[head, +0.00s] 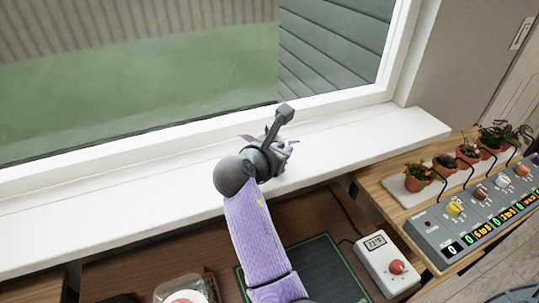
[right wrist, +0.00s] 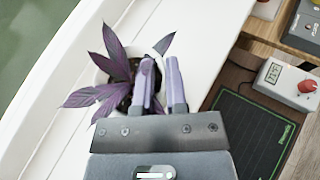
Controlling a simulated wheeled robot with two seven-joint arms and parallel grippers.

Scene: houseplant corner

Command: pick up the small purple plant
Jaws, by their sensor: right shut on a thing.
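The small purple plant (right wrist: 112,68) has long pointed purple leaves and dark soil in a white pot (right wrist: 101,77). It is at the white windowsill. In the head view only a few of its leaves (head: 248,138) show behind my right gripper (head: 281,146), and the pot is mostly hidden. In the right wrist view my right gripper (right wrist: 160,62) has its two fingers at the pot's right side, with a narrow gap between them, shut on the potted plant. I cannot tell whether the pot touches the sill. My left gripper is not in view.
Below the sill lie a black mat (head: 326,268) with green lines and a white thermostat box (head: 387,265) with a red knob. At right are several small potted plants on a white tray (head: 404,194) and a grey control panel (head: 432,232). The sill's left stretch (head: 100,219) is clear.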

